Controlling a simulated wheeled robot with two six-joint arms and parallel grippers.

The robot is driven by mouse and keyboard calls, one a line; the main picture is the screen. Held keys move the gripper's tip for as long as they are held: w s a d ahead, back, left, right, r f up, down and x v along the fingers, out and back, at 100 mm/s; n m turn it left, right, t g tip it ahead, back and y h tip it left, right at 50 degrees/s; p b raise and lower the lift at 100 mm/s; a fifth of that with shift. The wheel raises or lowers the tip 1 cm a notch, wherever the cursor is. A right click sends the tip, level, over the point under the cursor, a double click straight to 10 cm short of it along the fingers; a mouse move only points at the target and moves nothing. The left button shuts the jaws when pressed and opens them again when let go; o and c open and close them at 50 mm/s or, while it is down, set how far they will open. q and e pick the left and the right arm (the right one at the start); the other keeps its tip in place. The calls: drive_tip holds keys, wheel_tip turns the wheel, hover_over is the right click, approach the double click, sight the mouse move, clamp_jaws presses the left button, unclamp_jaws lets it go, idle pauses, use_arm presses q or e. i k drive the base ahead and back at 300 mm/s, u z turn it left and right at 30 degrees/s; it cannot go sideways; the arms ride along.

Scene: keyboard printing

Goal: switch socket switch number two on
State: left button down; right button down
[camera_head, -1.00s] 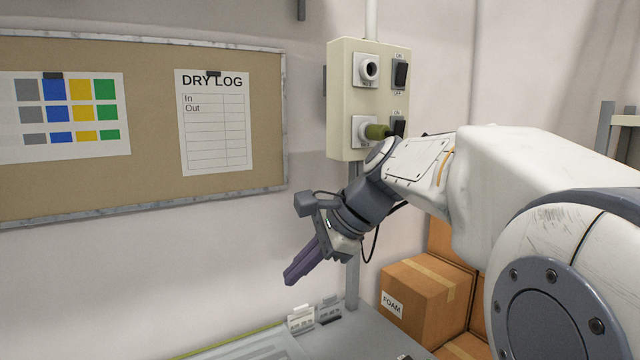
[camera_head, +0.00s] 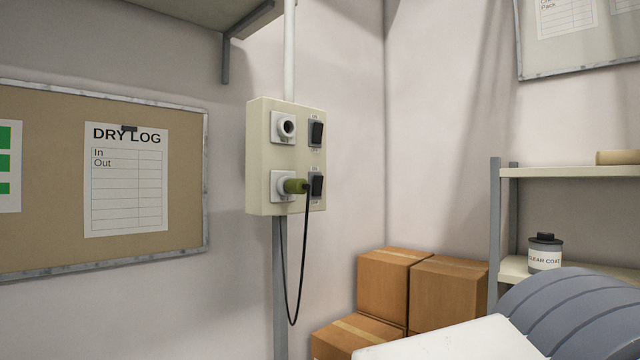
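A cream socket box (camera_head: 258,160) is mounted on a grey post against the wall, left of the picture's middle. Its upper row has an empty round socket (camera_head: 284,127) and a black rocker switch (camera_head: 316,133). Its lower row has a socket with a green plug (camera_head: 296,186) in it and a second black rocker switch (camera_head: 317,184). The plug's black cable hangs in a loop below. The lower switch is partly beside the plug and cable; I cannot tell either switch's position.
Cardboard boxes (camera_head: 390,285) are stacked on the floor right of the post. A shelf rack (camera_head: 570,172) at the right holds a clear coat can (camera_head: 544,253). A corkboard (camera_head: 40,250) with a dry log sheet hangs at the left. The space before the socket box is clear.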

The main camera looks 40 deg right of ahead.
sight(317, 183)
drive_tip(key=k, duration=0.5)
drive_tip(key=z, duration=0.9)
drive_tip(key=i, duration=0.75)
drive_tip(key=u, duration=0.9)
